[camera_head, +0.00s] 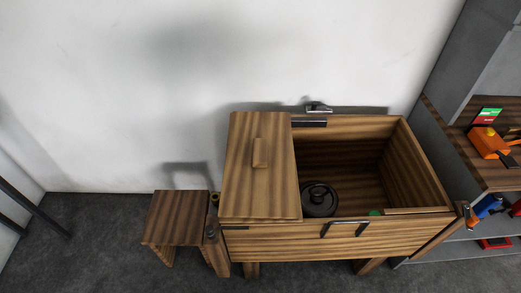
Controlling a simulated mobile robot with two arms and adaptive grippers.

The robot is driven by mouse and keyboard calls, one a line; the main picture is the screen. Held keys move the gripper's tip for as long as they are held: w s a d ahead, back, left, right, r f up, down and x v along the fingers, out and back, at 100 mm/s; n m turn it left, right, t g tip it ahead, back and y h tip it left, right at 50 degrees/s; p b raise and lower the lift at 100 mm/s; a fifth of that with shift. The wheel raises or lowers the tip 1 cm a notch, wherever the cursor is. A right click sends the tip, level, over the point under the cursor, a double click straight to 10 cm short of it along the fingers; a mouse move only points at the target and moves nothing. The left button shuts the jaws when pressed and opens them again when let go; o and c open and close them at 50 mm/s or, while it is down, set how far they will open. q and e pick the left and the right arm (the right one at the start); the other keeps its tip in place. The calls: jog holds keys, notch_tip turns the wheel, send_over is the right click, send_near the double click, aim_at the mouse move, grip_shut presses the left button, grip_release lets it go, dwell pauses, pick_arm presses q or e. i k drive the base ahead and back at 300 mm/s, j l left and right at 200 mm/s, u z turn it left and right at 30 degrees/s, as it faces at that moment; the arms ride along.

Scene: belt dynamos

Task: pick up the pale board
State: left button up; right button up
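A wooden board (275,190) with a small raised handle (260,153) covers the left part of an open wooden box (350,242). It is the only clear board-like piece, and its wood is lighter than the side table's. I cannot tell for certain that it is the pale board. It lies roughly flat across the box's rims. Neither of my grippers shows in the head view.
A black round object (320,198) and a small green thing (375,212) are in the box. A small dark wooden table (177,218) stands at left. Shelves at right hold an orange tool (488,142) and a blue item (487,206). A white wall is behind.

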aim_at(259, 181)
jog(key=i+j, duration=0.15)
jog(key=j, duration=0.2)
jog(key=i+j, duration=0.15)
jog(key=j, duration=0.15)
jog(key=i+j+z, duration=0.15)
jog(key=j+z, duration=0.2)
jog(key=i+j+z, duration=0.1)
jog(key=j+z, duration=0.6)
jog(key=j, duration=0.2)
jog(key=z, duration=0.2)
